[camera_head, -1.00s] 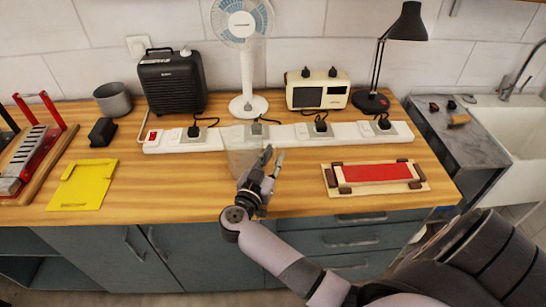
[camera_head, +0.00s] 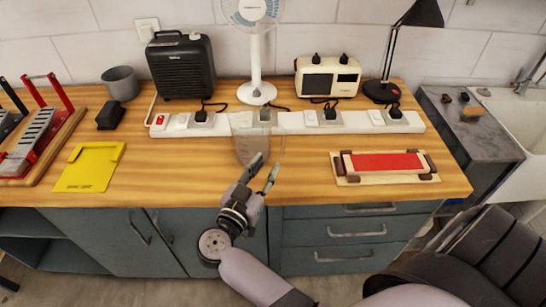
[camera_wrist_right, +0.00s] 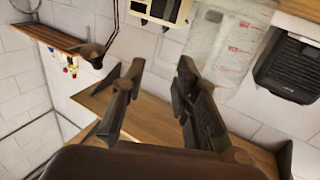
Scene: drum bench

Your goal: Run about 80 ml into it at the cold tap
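A clear, see-through jug (camera_head: 258,143) stands upright on the wooden worktop, in front of the power strip. In the right wrist view the clear jug (camera_wrist_right: 222,50) shows red markings on its side. My right gripper (camera_head: 266,174) is open and empty, just in front of the jug on the near side. In the wrist view its two fingers (camera_wrist_right: 158,98) are apart with nothing between them, and the jug lies beyond the right finger. The tap (camera_head: 522,80) shows at the far right above the white sink (camera_head: 510,118). My left gripper is not in view.
A white power strip (camera_head: 285,127) runs along the worktop behind the jug. A fan (camera_head: 256,92), a black heater (camera_head: 181,66), a cream radio (camera_head: 327,78) and a lamp (camera_head: 385,92) stand behind. A red-topped board (camera_head: 387,162) lies right, a yellow sheet (camera_head: 90,167) left.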

